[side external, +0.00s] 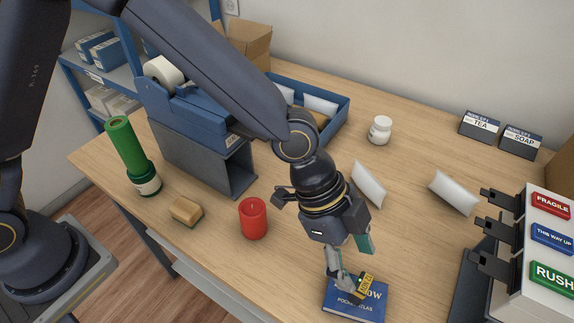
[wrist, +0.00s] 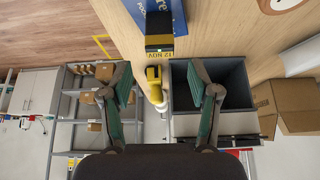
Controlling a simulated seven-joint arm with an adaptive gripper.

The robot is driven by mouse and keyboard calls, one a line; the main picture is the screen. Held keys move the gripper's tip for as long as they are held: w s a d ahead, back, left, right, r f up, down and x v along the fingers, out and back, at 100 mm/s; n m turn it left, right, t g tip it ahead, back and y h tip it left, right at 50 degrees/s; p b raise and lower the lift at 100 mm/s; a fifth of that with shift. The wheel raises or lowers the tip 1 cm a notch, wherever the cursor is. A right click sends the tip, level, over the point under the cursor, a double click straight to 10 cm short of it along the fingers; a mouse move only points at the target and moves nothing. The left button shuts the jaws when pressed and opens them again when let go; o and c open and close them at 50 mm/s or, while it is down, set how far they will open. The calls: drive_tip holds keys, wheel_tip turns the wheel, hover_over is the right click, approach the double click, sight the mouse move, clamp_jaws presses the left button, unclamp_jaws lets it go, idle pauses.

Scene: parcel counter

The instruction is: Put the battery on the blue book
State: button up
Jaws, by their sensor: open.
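The blue book (side external: 350,311) lies on the counter at the bottom of the side view, with part of its cover lettering showing. Its edge also shows at the top of the wrist view (wrist: 180,14). The battery (side external: 365,284), black and yellow with printed lettering, is at the far part of the book's cover, partly hidden by my finger. In the wrist view the battery (wrist: 160,42) overlaps the book's edge. My gripper (side external: 352,270) is just above it. In the wrist view my gripper (wrist: 160,80) has its fingers spread apart, with the battery beyond the gap between them.
A red candle (side external: 253,219), a sponge (side external: 186,211) and a green cylinder (side external: 126,145) stand to the left. White packets (side external: 453,193) and a white jar (side external: 380,130) lie behind. A rack of labelled stamps (side external: 535,240) is at right. Bare counter surrounds the book's left side.

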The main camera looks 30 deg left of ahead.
drive_tip(key=shift+v, duration=1.95)
drive_tip(key=w+a+r+n+t+y, duration=0.1)
drive_tip(key=w+a+r+t, duration=0.3)
drive_tip(key=w+a+r, duration=0.25)
drive_tip(key=s+a+r+n+t+y, duration=0.1)
drive_tip(key=a+r+n+t+y, duration=0.2)
drive_tip(key=a, duration=0.6)
drive_tip(key=a+r+n+y, duration=0.1)
drive_tip(key=a+r+n, duration=0.3)
drive_tip(key=a, duration=0.5)
drive_tip(key=s+a+f+n+g+y, duration=0.1)
drive_tip(key=s+a+n, duration=0.9)
drive_tip(key=s+a, duration=0.2)
drive_tip(key=shift+s+a+f, duration=0.35)
drive_tip(key=shift+a, duration=0.55)
